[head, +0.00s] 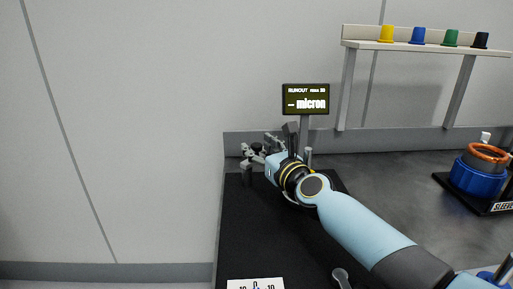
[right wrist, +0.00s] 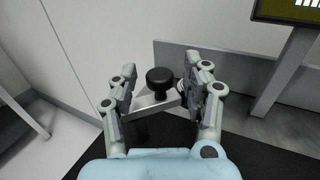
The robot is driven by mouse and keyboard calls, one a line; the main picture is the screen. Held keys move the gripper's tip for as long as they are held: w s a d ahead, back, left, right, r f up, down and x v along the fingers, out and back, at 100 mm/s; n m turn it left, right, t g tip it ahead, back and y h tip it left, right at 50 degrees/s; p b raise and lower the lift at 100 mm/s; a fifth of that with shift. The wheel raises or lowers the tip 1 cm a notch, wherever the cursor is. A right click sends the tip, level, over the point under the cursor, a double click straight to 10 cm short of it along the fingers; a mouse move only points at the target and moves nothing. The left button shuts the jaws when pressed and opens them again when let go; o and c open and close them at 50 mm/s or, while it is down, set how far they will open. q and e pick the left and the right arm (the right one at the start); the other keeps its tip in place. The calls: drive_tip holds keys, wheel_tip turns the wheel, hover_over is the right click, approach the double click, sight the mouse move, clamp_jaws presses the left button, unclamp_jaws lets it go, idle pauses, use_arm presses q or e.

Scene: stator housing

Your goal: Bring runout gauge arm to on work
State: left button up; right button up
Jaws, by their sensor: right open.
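The runout gauge arm (head: 247,160) is a grey metal bar linkage at the far end of the black mat, left of my right gripper in the head view. In the right wrist view, the gauge arm (right wrist: 152,102) carries a round black knob (right wrist: 159,80). My right gripper (head: 277,143) is open. In the right wrist view its fingers (right wrist: 166,82) stand on either side of the knob, with visible gaps; I cannot tell whether a finger touches the bar. My right wrist partly hides the fixture in the head view. My left gripper is not in view.
A display (head: 305,99) reads "-- micron" behind the fixture. A blue housing with a copper-coloured ring (head: 478,171) stands on a black base at right. A shelf (head: 425,48) holds coloured cups. A printed scale card (head: 256,284) lies at the front of the black mat (head: 255,225).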

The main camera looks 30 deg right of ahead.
drive_tip(key=shift+w, duration=0.7)
